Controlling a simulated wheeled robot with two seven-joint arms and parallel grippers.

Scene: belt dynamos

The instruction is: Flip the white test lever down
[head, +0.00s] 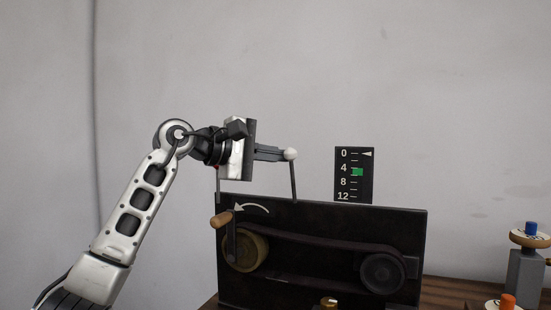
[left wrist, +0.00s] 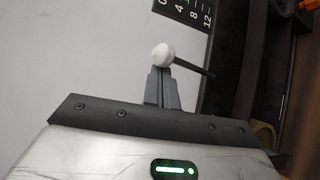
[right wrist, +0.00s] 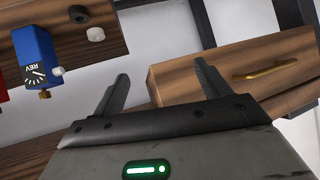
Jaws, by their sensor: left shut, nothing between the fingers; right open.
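The white test lever has a white ball knob (head: 290,154) on a thin dark rod that stands upright from the top edge of the black belt panel (head: 330,225). My left gripper (head: 281,154) is shut and empty, with its fingertips right at the knob's left side. In the left wrist view the knob (left wrist: 163,54) shows at the tips of the shut fingers (left wrist: 162,72); I cannot tell whether they touch. My right gripper (right wrist: 163,82) is open and empty in the right wrist view, away from the lever.
A scale board (head: 353,175) with a green mark near 4 stands behind the panel. The panel bears a crank with a wooden handle (head: 221,220) and a belt. Knobbed posts (head: 527,270) stand at right. The right wrist view shows a blue REV box (right wrist: 36,55) and a wooden drawer (right wrist: 230,70).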

